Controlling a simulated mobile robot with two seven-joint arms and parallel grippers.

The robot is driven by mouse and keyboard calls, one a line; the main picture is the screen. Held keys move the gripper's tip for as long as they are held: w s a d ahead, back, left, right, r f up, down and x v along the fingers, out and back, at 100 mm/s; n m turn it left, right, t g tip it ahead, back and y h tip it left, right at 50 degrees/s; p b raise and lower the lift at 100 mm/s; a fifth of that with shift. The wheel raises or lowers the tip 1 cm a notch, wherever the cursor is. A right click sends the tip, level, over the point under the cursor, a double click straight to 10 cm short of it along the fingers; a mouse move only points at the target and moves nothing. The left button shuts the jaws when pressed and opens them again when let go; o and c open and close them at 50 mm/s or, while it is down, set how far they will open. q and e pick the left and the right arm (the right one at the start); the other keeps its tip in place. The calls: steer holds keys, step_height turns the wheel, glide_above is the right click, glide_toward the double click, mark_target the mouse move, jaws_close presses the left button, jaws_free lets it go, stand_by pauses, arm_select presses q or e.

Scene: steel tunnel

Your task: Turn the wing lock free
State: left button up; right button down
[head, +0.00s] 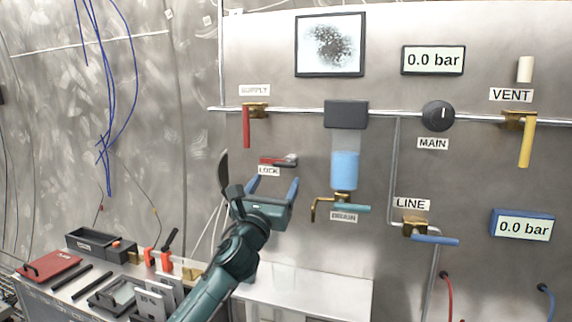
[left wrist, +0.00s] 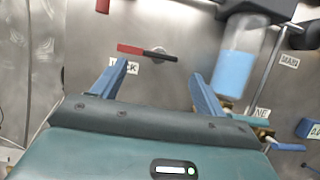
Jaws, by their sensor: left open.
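The wing lock (head: 280,161) is a small red and dark lever on a round grey hub, on the steel panel above the LOCK label (head: 269,171). In the left wrist view the wing lock (left wrist: 147,52) lies nearly level, its red end to the left and dark end to the right. My left gripper (head: 276,180) is open and empty, just below the lock in the head view. In the left wrist view its blue fingers (left wrist: 158,70) stand apart, below and to either side of the lock, not touching it. My right gripper is not in view.
Right of the lock is a blue-filled bowl (head: 345,169) with a drain valve (head: 350,208) below. A red supply handle (head: 246,128) hangs above left. The MAIN knob (head: 438,116) and line valve (head: 430,238) are farther right. A bench with tools (head: 100,285) stands lower left.

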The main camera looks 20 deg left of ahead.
mark_target(285, 163)
arm_select(q)
steer(key=x, duration=0.6)
steer(key=shift+x, duration=0.95)
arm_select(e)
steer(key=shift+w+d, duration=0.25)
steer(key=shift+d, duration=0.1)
arm_select(q)
steer(key=shift+c, duration=0.2)
steer(key=c, duration=0.9)
steer(key=shift+c, duration=0.2)
